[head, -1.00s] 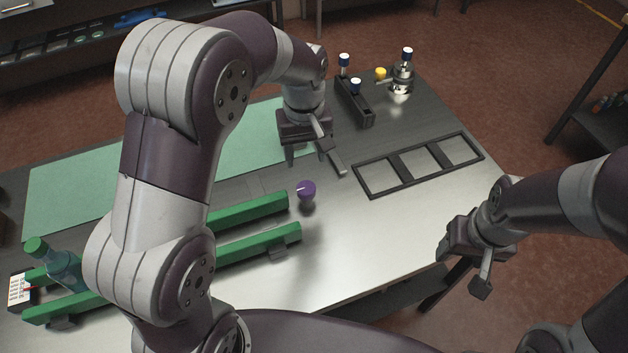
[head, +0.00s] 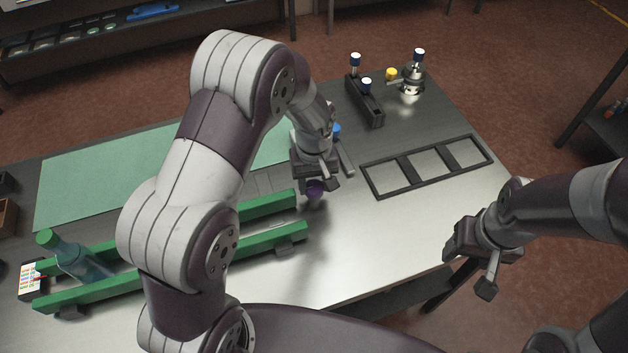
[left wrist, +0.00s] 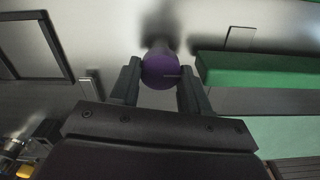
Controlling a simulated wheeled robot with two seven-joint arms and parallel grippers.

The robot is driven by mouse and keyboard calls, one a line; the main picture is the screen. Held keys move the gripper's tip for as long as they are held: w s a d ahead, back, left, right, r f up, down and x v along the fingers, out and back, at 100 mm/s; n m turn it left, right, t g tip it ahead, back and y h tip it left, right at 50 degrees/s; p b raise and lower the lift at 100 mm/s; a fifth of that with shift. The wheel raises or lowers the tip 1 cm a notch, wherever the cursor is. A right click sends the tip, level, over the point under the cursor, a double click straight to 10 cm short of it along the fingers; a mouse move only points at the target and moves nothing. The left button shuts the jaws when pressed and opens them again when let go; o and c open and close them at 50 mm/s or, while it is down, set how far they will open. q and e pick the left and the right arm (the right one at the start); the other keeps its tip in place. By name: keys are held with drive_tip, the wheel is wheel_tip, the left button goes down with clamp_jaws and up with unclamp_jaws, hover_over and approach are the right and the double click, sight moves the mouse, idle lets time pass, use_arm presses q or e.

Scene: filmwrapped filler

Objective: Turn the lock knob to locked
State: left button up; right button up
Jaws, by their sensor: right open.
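The lock knob is a round purple knob (head: 315,188) on the table, right of the green rails' ends and partly hidden by my left gripper in the head view. In the left wrist view the knob (left wrist: 158,70) sits between the two fingertips of my left gripper (left wrist: 160,84). A thin pale line on its face runs roughly sideways, towards the right finger. The fingers are very close to its sides; I cannot tell whether they press on it. My right gripper (head: 474,262) is open and empty off the table's front right edge.
Green rails (head: 270,241) stand left of the knob, with a teal bottle (head: 75,258) lying at their left end. A black three-window frame (head: 408,189) lies to the right. A black holder (head: 372,112) and a metal fixture (head: 411,77) stand farther back. The front table is clear.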

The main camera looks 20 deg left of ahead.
sight(315, 186)
use_arm(q)
drive_tip(key=shift+m, duration=0.3)
drive_tip(key=m+p, duration=0.1)
drive_tip(key=m, duration=0.2)
drive_tip(key=shift+r, duration=0.1)
drive_tip(key=m+p, duration=0.1)
drive_tip(key=m, duration=0.4)
drive_tip(key=shift+d+p, duration=0.15)
drive_tip(key=shift+p, duration=0.15)
drive_tip(key=m, duration=0.5)
drive_tip(key=shift+p, duration=0.4)
drive_tip(key=m, duration=0.4)
drive_tip(key=shift+p, duration=0.3)
drive_tip(key=shift+m, duration=0.3)
drive_tip(key=o, duration=0.8)
wheel_tip(315, 186, up, 13)
drive_tip(key=shift+f+b, duration=0.15)
drive_tip(key=shift+b, duration=0.7)
